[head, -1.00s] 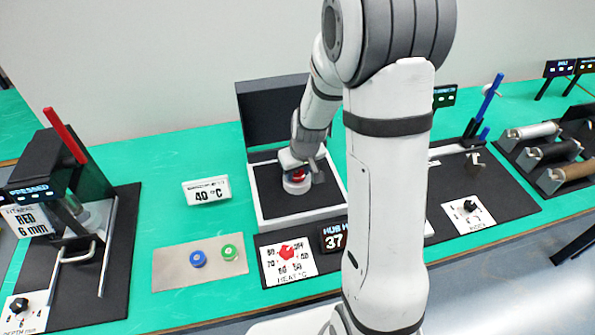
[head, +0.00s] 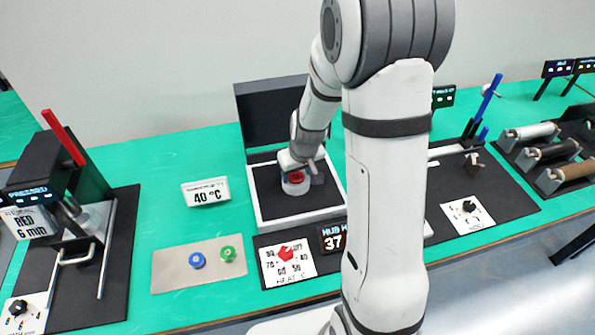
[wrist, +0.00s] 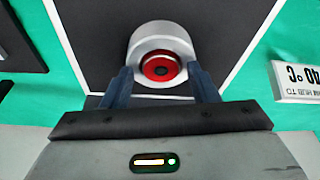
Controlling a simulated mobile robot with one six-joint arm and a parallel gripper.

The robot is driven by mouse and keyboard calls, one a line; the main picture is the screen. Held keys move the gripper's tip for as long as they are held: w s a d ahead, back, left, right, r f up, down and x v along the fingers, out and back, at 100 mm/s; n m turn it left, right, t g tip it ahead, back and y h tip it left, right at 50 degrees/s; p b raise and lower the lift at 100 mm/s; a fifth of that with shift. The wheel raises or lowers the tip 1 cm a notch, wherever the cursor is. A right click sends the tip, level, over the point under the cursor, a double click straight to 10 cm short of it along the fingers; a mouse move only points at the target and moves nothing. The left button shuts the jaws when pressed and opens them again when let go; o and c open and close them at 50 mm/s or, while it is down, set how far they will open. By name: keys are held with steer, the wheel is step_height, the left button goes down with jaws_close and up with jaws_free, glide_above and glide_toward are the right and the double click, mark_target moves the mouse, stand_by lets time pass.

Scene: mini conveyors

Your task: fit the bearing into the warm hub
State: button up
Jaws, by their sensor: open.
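The hub (head: 295,188) is a silver-grey ring standing on the dark plate of the heater (head: 262,212); it also shows in the wrist view (wrist: 138,48). The red bearing (wrist: 150,67) lies in the hub's top opening, with a dark centre, and looks level and about centred. In the head view the bearing (head: 296,177) shows as a red disc. My gripper (wrist: 160,72) is open and empty, its two dark fingers apart on either side of the bearing's near edge. In the head view my gripper (head: 302,170) is just above the hub. How deep the bearing sits is unclear.
A sign (head: 206,193) reads 40 °C. A heat dial (head: 286,252) and a hub display (head: 333,239) reading 37 stand in front. Blue (head: 198,261) and green (head: 228,254) rings lie on a beige mat (head: 172,272). A press (head: 75,200) stands left.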

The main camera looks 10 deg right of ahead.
steer(key=shift+s+a+r+p, duration=0.1)
steer(key=shift+r+p, duration=0.25)
steer(key=shift+p, duration=0.3)
steer(key=a+v, duration=0.1)
steer(key=v, duration=1.1)
steer(key=s+r+m, duration=0.1)
steer(key=s+r, duration=0.2)
steer(key=s, duration=0.5)
steer(key=s+r+m, duration=0.1)
steer(key=s+r, duration=0.3)
steer(key=s, duration=0.5)
steer(key=shift+s+d+h, duration=0.2)
steer(key=shift+s+h, duration=0.1)
steer(key=shift+r, duration=0.15)
